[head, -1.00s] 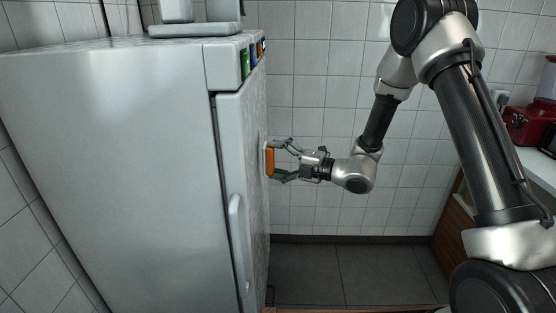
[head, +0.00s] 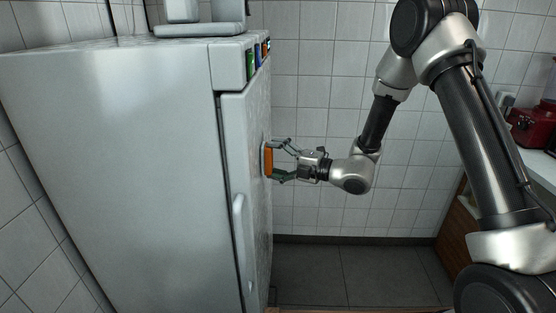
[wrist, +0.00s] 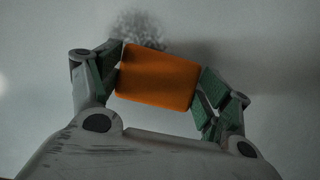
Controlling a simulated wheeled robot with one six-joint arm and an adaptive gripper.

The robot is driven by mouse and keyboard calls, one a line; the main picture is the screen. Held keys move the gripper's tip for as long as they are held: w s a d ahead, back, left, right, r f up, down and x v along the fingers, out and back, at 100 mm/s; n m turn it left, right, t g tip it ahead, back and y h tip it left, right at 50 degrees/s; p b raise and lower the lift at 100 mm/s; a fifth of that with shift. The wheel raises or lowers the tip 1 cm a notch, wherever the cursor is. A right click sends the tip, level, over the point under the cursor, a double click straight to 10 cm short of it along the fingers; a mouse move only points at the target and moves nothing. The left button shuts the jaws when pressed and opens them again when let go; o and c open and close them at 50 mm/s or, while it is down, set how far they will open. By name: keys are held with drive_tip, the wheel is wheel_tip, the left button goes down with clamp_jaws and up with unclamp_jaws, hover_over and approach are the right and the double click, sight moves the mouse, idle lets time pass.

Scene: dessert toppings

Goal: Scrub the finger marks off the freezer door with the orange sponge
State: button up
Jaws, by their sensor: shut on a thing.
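The orange sponge (head: 268,161) is held against or very close to the freezer door (head: 245,140), at upper-middle height. In the wrist view the sponge (wrist: 158,76) is gripped at its two sides between the green-padded fingers. My gripper (head: 279,161) is shut on it and points left toward the door; it also fills the lower wrist view (wrist: 158,82). A dark smudge of finger marks (wrist: 138,30) shows on the door just beyond the sponge's upper edge. Whether marks lie under the sponge is hidden.
The door handle (head: 240,235) stands out below and left of the sponge. A grey appliance (head: 200,29) sits on the freezer top. A counter with a red machine (head: 535,128) is at the right. The floor (head: 350,273) between is clear.

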drive_tip(key=shift+w, duration=0.1)
drive_tip(key=w+r, duration=0.3)
drive_tip(key=w, duration=0.4)
drive_tip(key=shift+w, duration=0.25)
idle(3.2)
drive_tip(key=shift+d, duration=0.15)
